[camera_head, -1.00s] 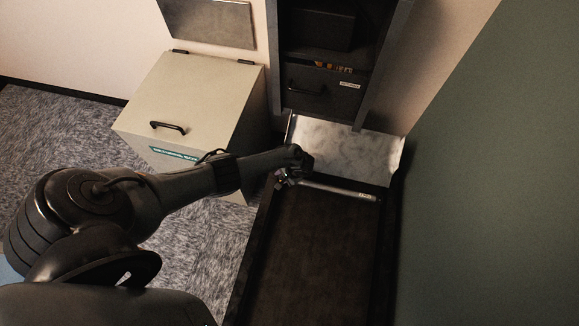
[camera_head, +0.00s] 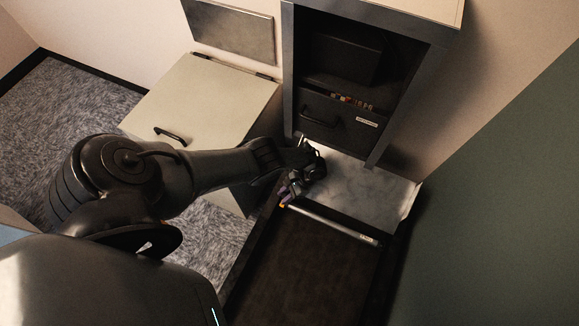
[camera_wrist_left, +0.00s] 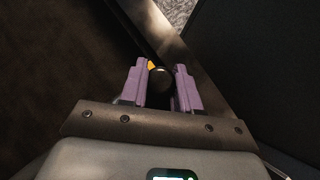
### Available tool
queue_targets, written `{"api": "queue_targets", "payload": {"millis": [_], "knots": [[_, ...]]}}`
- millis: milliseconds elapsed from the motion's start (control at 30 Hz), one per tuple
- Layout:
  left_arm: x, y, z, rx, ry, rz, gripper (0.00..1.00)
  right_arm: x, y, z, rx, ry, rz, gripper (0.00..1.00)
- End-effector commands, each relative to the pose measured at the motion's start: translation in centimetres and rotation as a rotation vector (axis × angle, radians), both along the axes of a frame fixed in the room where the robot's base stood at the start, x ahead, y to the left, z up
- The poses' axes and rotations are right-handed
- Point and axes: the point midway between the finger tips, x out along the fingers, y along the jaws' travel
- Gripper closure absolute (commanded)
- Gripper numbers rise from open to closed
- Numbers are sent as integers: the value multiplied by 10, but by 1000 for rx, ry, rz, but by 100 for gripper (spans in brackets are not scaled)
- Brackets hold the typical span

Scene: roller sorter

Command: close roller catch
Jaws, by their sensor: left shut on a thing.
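My left gripper (camera_head: 287,197) is at the left end of a metal roller bar (camera_head: 330,224) in the head view. In the left wrist view its two purple fingers (camera_wrist_left: 161,84) stand on either side of a dark round knob, which I take as the roller catch (camera_wrist_left: 160,75). The gripper is shut on this knob. A small orange piece (camera_wrist_left: 151,65) shows beside the knob, by the left finger. In the head view the wrist and fingers hide most of the catch. My right gripper is in neither view.
A dark belt (camera_head: 300,270) runs toward the front, with a pale metal plate (camera_head: 365,190) behind the roller bar. A dark cabinet (camera_head: 288,75) stands at the back. A beige bin (camera_head: 200,100) with a black handle is to the left. A green wall (camera_head: 500,240) bounds the right.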

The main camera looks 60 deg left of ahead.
Motion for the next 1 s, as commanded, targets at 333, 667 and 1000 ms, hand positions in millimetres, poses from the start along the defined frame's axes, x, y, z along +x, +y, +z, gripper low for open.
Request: {"api": "queue_targets", "payload": {"millis": [333, 667, 1000], "knots": [[-7, -4, -2, -18, 23, 3, 100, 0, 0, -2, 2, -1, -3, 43], [-7, -4, -2, -17, 23, 2, 52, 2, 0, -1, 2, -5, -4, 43], [-5, -4, -1, -17, 22, 2, 44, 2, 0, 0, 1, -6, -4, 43]]}}
